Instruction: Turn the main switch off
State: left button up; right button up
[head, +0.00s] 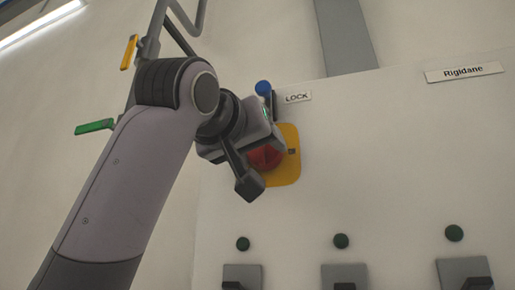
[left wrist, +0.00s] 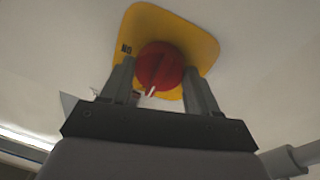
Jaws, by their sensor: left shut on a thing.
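The main switch is a red rotary knob (head: 265,157) on a yellow plate (head: 287,168), mounted on a pale cabinet front. My left gripper (head: 258,150) is at the knob and covers part of it in the head view. In the left wrist view the red knob (left wrist: 160,66) sits between the two fingers of my left gripper (left wrist: 162,80), which are shut on it. A white mark shows at the knob's lower edge there, and the yellow plate (left wrist: 202,45) lies behind. My right gripper is in neither view.
A "LOCK" label (head: 298,97) and a blue knob (head: 263,87) are above the switch. Green buttons (head: 341,240) and grey switches (head: 345,278) line the lower cabinet. A "Rigidane" label (head: 464,72) is at upper right. Pipes with yellow (head: 129,52) and green (head: 95,127) handles are at left.

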pick_arm(q)
jog(key=shift+s+r, duration=0.1)
jog(key=o, duration=1.1)
jog(key=shift+c, duration=0.2)
jog(key=shift+s+a, duration=0.1)
jog(key=shift+s, duration=0.05)
jog(key=b+v, duration=0.3)
jog(key=v, duration=0.3)
jog(key=shift+s+a, duration=0.2)
jog(key=shift+s, duration=0.2)
